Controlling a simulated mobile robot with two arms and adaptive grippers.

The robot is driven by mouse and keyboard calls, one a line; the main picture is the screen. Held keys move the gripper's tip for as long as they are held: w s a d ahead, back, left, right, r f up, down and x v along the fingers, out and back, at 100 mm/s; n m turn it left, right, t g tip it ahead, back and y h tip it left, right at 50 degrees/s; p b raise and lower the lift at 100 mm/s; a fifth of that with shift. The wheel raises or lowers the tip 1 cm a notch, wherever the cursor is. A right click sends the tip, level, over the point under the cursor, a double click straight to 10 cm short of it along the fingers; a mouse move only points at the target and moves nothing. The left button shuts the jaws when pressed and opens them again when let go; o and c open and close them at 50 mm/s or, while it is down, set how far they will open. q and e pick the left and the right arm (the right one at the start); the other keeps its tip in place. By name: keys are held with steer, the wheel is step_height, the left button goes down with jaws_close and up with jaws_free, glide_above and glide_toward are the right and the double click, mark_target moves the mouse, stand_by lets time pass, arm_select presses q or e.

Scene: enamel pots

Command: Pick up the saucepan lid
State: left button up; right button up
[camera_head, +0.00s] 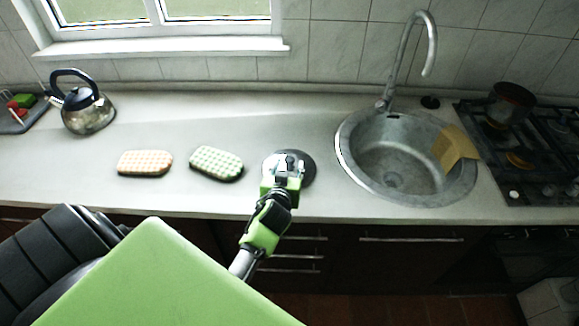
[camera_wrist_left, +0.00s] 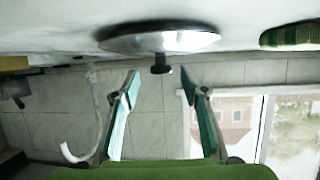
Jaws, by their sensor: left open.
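The saucepan lid (camera_head: 310,168) is a dark round disc lying on the counter, left of the sink, partly hidden by my left gripper. In the left wrist view the lid (camera_wrist_left: 180,42) appears upside down, shiny, with a short dark knob (camera_wrist_left: 160,64). My left gripper (camera_head: 289,164) is over the lid in the head view. In the left wrist view my left gripper (camera_wrist_left: 160,82) is open and empty, its two fingers spread to either side of the knob's line. The knob shows just beyond the fingertips. My right gripper is out of view.
Two patterned oval pads, one orange (camera_head: 145,163) and one green (camera_head: 216,163), lie left of the lid. A kettle (camera_head: 88,108) stands farther left. The sink (camera_head: 352,165) with its tall tap (camera_head: 431,50) is on the right, beyond it a pot (camera_head: 511,103) on the stove.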

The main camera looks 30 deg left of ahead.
mark_target(289, 162)
arm_select(q)
steer(key=shift+w+a, duration=0.25)
steer(key=shift+w, duration=0.15)
steer(key=shift+p+x, duration=0.65)
steer(key=shift+x, duration=1.4)
steer(key=shift+f, duration=0.15)
steer(key=shift+c, duration=0.4)
jaws_close()
